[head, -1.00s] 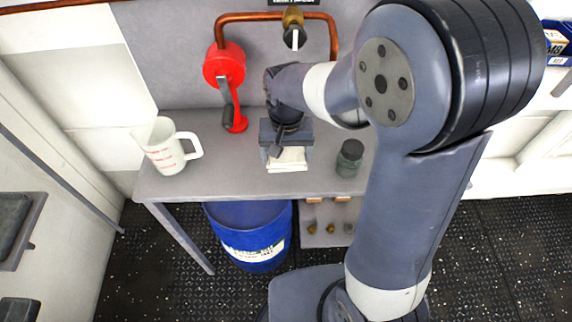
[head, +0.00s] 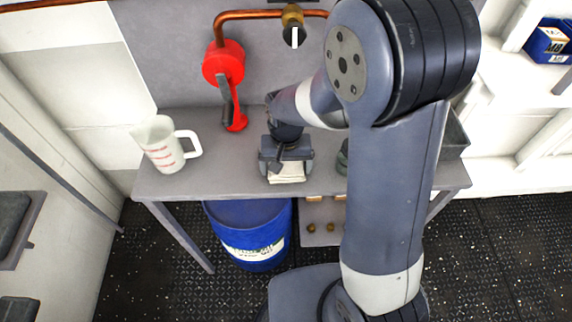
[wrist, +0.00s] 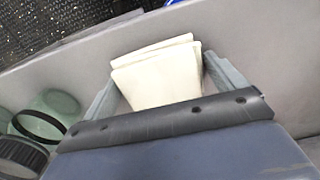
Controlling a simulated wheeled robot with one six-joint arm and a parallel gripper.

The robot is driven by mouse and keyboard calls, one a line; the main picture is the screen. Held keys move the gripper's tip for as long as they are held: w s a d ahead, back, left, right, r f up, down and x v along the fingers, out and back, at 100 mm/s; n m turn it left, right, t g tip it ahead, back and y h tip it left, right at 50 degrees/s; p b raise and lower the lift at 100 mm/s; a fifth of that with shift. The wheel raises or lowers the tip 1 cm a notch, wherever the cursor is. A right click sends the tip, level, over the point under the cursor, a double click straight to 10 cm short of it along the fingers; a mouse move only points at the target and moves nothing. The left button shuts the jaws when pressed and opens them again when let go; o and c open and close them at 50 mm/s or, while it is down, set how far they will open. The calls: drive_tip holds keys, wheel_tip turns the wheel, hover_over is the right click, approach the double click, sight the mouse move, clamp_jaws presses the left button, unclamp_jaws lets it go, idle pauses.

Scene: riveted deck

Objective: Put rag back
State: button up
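The rag (head: 287,173) is a folded cream-white cloth near the front edge of the grey bench (head: 215,182). My gripper (head: 286,163) points down at it from the back. In the wrist view the rag (wrist: 158,75) lies between the two grey fingers of my gripper (wrist: 165,85), which stand wide apart at its sides. It moves along with the gripper, so the fingers are shut on it. I cannot tell how far it is above the bench top. The rag's rear part is hidden by the gripper in the head view.
A white measuring jug (head: 165,146) stands left on the bench. A green jar (head: 342,158) is mostly hidden behind my arm, close to the gripper. A dark open box (head: 455,135) sits at the right end. A red lever fixture (head: 224,65) is on the back wall; a blue drum (head: 250,235) stands below.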

sight(286, 167)
drive_tip(key=shift+o, duration=0.8)
drive_tip(key=shift+r, duration=0.1)
drive_tip(key=shift+r, duration=0.2)
wheel_tip(286, 167, up, 12)
drive_tip(key=shift+p, duration=0.35)
drive_tip(key=shift+s+f, duration=0.1)
drive_tip(key=shift+f, duration=0.05)
